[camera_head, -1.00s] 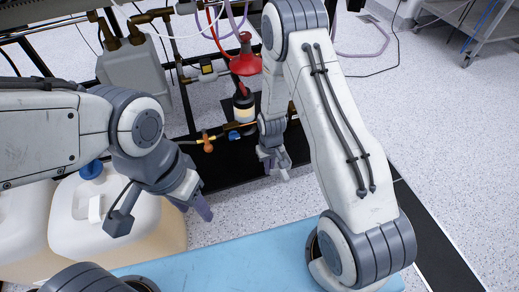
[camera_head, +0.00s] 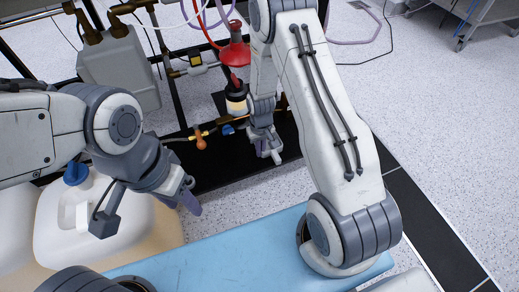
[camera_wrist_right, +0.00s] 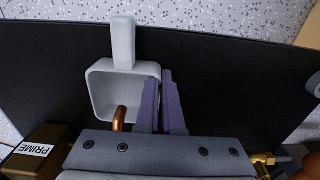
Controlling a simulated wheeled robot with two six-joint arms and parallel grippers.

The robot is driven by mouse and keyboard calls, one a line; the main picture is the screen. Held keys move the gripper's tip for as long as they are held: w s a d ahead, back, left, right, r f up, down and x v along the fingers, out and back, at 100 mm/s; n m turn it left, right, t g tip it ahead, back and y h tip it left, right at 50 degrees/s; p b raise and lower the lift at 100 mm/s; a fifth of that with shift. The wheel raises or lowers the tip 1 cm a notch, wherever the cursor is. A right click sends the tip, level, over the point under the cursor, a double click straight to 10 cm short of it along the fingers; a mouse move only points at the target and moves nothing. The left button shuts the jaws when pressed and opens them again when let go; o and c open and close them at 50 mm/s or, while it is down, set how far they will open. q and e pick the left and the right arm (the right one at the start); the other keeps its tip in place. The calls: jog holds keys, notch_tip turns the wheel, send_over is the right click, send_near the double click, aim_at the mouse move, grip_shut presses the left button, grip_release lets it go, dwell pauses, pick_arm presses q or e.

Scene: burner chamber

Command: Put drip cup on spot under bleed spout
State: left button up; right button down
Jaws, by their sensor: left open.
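The drip cup (camera_wrist_right: 104,92) is a pale grey square cup with a flat handle pointing to the top of the right wrist view. My right gripper (camera_wrist_right: 162,85) has its purple fingers close together at the cup's right wall, one seeming inside and one outside, pinching it. A copper spout end (camera_wrist_right: 119,118) shows over the cup's lower part in that view. In the head view my right gripper (camera_head: 268,150) is low over the black strip beside the rig; the cup is not clear there. My left gripper (camera_head: 188,203) is open and empty. The spot is not visible.
A brown block marked PRIME (camera_wrist_right: 38,150) and a brass fitting (camera_wrist_right: 262,160) flank the right gripper. An orange-handled valve (camera_head: 200,141) and a red funnel-shaped part (camera_head: 235,52) stand on the rig. Pale jugs (camera_head: 90,220) are below my left arm.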

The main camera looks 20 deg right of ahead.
jog(key=c, duration=1.1)
grip_release()
jog(key=shift+o, duration=0.2)
notch_tip(320, 180, up, 12)
jog(key=p, duration=0.8)
jog(key=s+a+r+n, duration=0.1)
jog(key=s+a+r, duration=0.2)
jog(key=a+r, duration=0.3)
jog(key=s+a+r+n, duration=0.2)
jog(key=s+a+r, duration=0.15)
jog(key=r, duration=0.45)
jog(key=s+a+r+n, duration=0.2)
jog(key=s+r, duration=0.3)
jog(key=s, duration=0.3)
jog(key=s+a+r+n+y, duration=0.1)
jog(key=s+a+r, duration=0.1)
jog(key=s+r, duration=0.3)
jog(key=s, duration=0.4)
jog(key=shift+a+n, duration=0.35)
jog(key=shift+n, duration=0.05)
jog(key=shift+s, duration=0.1)
